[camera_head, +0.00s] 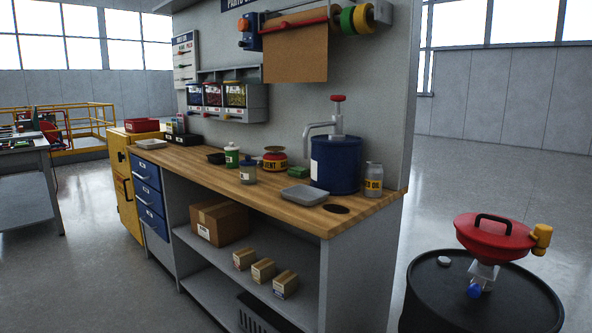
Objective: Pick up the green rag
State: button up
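A small dark green item (299,173) lies on the wooden worktop (220,178), between a red and yellow tin and a blue drum. It is the only green thing there that could be the rag, but it is too small to tell whether it is cloth. My gripper is not in view, so its distance from the green item and its state do not show.
Close around are the blue pump drum (336,165), the tin (275,160), a grey tray (304,195), and a glass jar (374,181). A black barrel (425,300) bearing a red-lidded item (493,238) stands front right. Open floor (110,265) lies front left.

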aim_at(298, 172)
jog(key=i+j+z, duration=0.15)
jog(key=i+j, duration=0.8)
